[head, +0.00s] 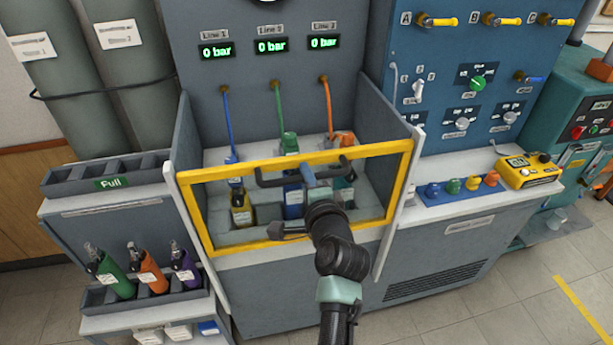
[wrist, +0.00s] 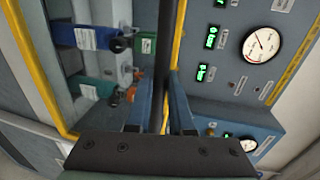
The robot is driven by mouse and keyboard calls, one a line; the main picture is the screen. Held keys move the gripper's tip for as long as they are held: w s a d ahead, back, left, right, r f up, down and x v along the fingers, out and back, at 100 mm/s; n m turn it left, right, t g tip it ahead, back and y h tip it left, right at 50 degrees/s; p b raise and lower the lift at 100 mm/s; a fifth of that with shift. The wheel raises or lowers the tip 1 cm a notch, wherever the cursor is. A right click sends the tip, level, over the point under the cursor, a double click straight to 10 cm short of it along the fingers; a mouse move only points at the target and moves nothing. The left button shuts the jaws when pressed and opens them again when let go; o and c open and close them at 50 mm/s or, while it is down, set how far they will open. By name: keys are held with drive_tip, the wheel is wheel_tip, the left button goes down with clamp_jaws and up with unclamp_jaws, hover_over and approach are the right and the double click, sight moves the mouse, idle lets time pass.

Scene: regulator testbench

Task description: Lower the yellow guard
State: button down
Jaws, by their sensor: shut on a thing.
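The yellow guard (head: 396,190) is a rectangular frame across the front of the test bay, with cylinders visible behind it. Its black handle bar (head: 272,180) runs along the upper part of the frame. My gripper (head: 311,182) is at the middle of this handle, with its arm reaching up from the front. In the wrist view the blue fingers of my gripper (wrist: 165,108) are closed around the dark handle bar (wrist: 168,50). A yellow bar of the guard (wrist: 35,75) shows at the left there. I cannot tell whether the guard's lower edge touches a stop.
Yellow, blue and teal cylinders stand in the bay (head: 220,155) under hoses. Three displays (head: 270,46) read 0 bar. A bottle rack (head: 90,300) stands at left. Colored caps (head: 460,186) and a yellow meter (head: 528,172) lie on the right counter. The floor in front is clear.

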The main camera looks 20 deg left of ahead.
wheel_tip(320, 180, down, 29)
drive_tip(key=b, duration=2.4)
drive_tip(key=shift+f, duration=0.2)
drive_tip(key=c, duration=0.8)
unclamp_jaws()
drive_tip(key=shift+r, duration=0.15)
drive_tip(key=p+v, duration=0.2)
drive_tip(key=v, duration=1.1)
